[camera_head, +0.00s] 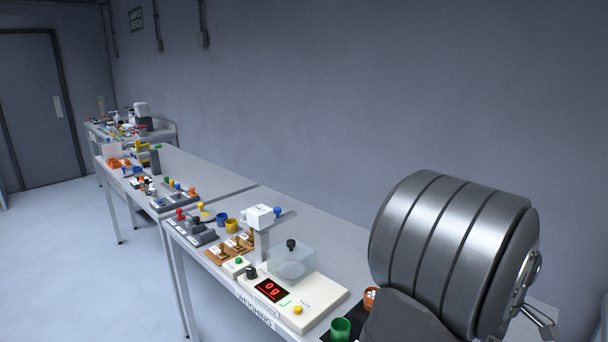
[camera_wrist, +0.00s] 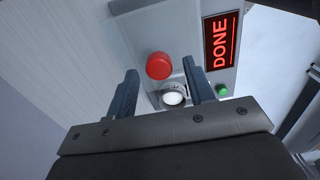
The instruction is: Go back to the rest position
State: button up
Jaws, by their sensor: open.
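My gripper (camera_wrist: 160,67) shows in the wrist view with its two dark fingers apart and nothing held between them. A red round button (camera_wrist: 159,66) on a pale control panel (camera_wrist: 180,22) appears between the fingertips. Below it is a white round lit part with a metal ring (camera_wrist: 173,95), also between the fingers. I cannot tell how far the fingertips are from the panel. A display (camera_wrist: 221,41) on the panel reads DONE in red, and a small green button or lamp (camera_wrist: 222,91) is near it.
Several small items crowd the benches' front side. The bench (camera_head: 190,165) behind them has bare room.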

jog(key=shift+r, duration=0.15)
jog(key=shift+d+r, duration=0.1)
jog(key=shift+r, duration=0.15)
notch_tip(320, 180, up, 16)
notch_tip(320, 180, down, 17)
jog(key=shift+s+r, duration=0.1)
jog(key=shift+s, duration=0.05)
jog(key=w+a, duration=0.6)
notch_tip(320, 180, up, 17)
jog(key=s+a+r, duration=0.4)
jog(key=s, duration=0.6)
jog(key=shift+r, duration=0.4)
jog(key=shift+w+d, duration=0.1)
jog(key=shift+w, duration=0.05)
